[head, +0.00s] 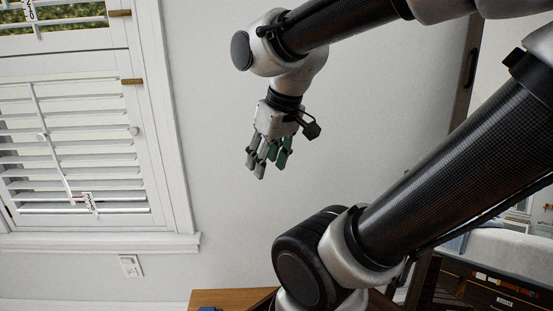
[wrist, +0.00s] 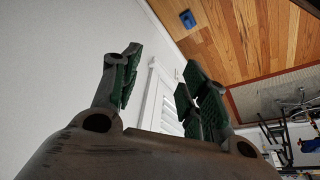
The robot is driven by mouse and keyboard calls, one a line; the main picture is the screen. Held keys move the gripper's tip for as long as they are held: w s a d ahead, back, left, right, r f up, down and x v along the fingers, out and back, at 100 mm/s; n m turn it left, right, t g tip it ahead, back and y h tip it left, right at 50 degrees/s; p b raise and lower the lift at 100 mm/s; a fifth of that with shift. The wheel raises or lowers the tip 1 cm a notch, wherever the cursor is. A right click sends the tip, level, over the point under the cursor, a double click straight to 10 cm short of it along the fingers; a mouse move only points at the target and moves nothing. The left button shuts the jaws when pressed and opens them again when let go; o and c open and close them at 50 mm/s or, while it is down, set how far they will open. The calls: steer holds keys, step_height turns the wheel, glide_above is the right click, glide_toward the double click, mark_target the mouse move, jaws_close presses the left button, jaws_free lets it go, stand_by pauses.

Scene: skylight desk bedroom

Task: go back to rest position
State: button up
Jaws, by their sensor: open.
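My gripper (head: 268,163) hangs in front of the bare wall in the head view, fingers pointing down. It is open and empty, with nothing between the fingers. In the wrist view my gripper (wrist: 152,85) shows its green-padded fingers spread apart at left and right. No object touches it in either view.
A white shuttered window (head: 80,140) is at the left. A wooden surface (head: 225,298) shows at the bottom edge; the wrist view shows wood (wrist: 240,45) with a small blue object (wrist: 187,19) on it. Dark furniture (head: 495,290) stands at lower right. Wall space around my gripper is clear.

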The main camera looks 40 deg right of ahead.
steer(key=s, duration=0.2)
steer(key=shift+s+d+r+m, duration=0.25)
steer(key=shift+s+r+m, duration=0.05)
steer(key=shift+r, duration=0.1)
steer(key=shift+o, duration=0.5)
